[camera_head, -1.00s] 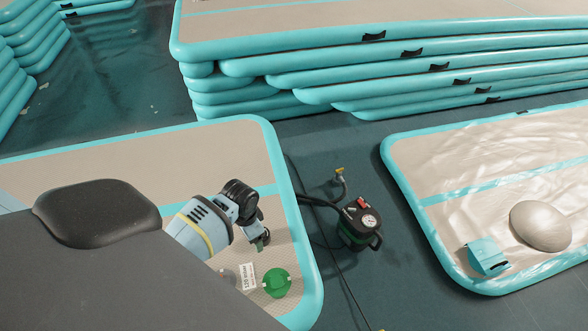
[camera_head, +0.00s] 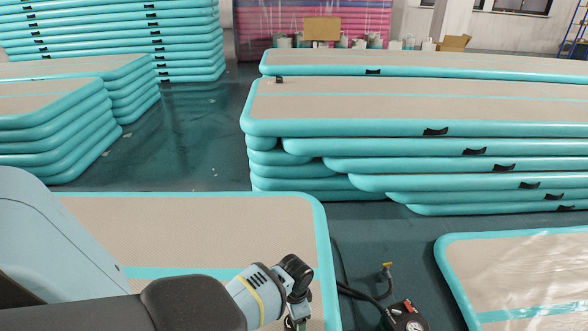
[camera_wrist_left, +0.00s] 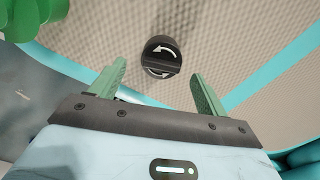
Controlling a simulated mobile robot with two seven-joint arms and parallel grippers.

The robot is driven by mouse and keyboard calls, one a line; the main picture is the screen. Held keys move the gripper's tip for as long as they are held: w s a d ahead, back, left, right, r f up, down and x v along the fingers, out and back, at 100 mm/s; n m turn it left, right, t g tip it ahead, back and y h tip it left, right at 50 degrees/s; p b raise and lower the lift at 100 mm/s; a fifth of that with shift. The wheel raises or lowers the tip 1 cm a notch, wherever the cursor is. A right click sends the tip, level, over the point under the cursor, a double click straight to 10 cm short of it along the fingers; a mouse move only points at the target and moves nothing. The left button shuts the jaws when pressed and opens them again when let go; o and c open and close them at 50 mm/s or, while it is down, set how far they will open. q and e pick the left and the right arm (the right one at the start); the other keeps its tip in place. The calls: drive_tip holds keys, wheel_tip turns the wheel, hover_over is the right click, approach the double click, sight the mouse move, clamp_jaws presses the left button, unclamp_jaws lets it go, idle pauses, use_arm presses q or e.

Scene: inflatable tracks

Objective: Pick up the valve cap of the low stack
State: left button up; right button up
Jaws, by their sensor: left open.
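The valve cap (camera_wrist_left: 161,57), black and round with a grip bar and white curved arrows, sits on the beige surface of the low stack (camera_wrist_left: 230,30) in the left wrist view. My left gripper (camera_wrist_left: 160,76) is open, with its two green fingers on either side of the cap in that picture. The cap shows no contact with them. In the head view my left gripper (camera_head: 297,322) is at the bottom edge, over the near mat (camera_head: 200,228); the cap is not visible there. My right gripper is not in view.
A black pump with a gauge (camera_head: 405,318) and hose stands on the floor right of the near mat. Taller mat stacks (camera_head: 400,125) stand behind, and a plastic-covered mat (camera_head: 530,265) lies at right.

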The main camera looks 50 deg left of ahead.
use_arm(q)
wheel_tip(320, 180, down, 3)
drive_tip(key=shift+s+a+r+b, duration=0.1)
drive_tip(key=shift+s+r+b, duration=0.05)
drive_tip(key=shift+b, duration=0.3)
drive_tip(key=shift+f, duration=0.35)
drive_tip(key=c, duration=1)
